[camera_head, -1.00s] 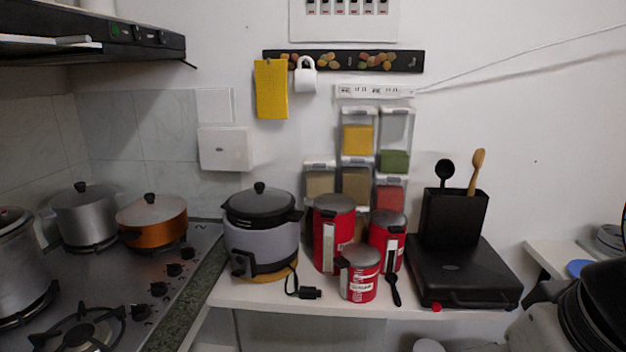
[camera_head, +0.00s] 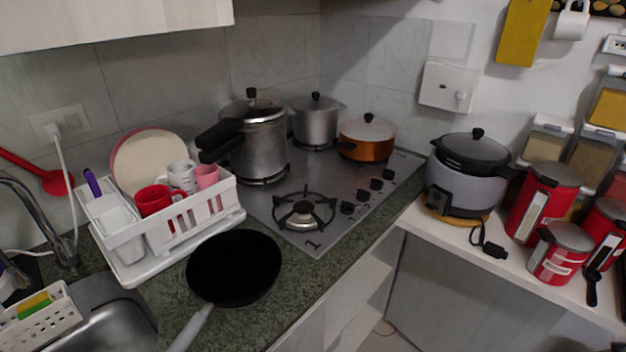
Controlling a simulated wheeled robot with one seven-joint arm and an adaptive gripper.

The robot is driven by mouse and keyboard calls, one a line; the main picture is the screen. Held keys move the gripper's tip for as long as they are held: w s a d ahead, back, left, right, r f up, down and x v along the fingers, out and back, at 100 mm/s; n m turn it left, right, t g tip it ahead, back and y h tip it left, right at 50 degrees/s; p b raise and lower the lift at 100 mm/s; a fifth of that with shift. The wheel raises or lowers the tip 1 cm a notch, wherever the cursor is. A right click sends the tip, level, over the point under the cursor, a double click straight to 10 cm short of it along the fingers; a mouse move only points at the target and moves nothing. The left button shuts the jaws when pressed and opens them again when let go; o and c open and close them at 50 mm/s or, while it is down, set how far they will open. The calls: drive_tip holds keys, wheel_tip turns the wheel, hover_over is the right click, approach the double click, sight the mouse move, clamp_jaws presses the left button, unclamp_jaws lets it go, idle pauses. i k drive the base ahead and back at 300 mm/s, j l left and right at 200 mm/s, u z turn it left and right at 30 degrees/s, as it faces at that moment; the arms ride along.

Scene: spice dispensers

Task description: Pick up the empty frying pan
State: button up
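A black frying pan (camera_head: 234,268) lies on the dark green stone counter, in front of the dish rack and beside the stove's near corner. Its inside looks empty. Its light grey handle (camera_head: 192,327) points toward the bottom of the picture, and its end is cut off by the frame edge. My gripper does not show in the current head view.
A white dish rack (camera_head: 150,233) with cups and a plate stands behind the pan. The sink (camera_head: 115,325) is at the left. The gas stove (camera_head: 330,180) holds a pressure cooker (camera_head: 258,145) and other pots. Red canisters (camera_head: 543,200) stand at the right.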

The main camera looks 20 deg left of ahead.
sight(232, 269)
drive_tip(key=k+u, duration=0.1)
drive_tip(key=u, duration=1.3)
drive_tip(key=k+j+u, duration=0.4)
drive_tip(key=j+u, duration=0.15)
drive_tip(key=k+j+u, duration=0.15)
drive_tip(key=j+u, duration=0.15)
drive_tip(key=j, duration=0.2)
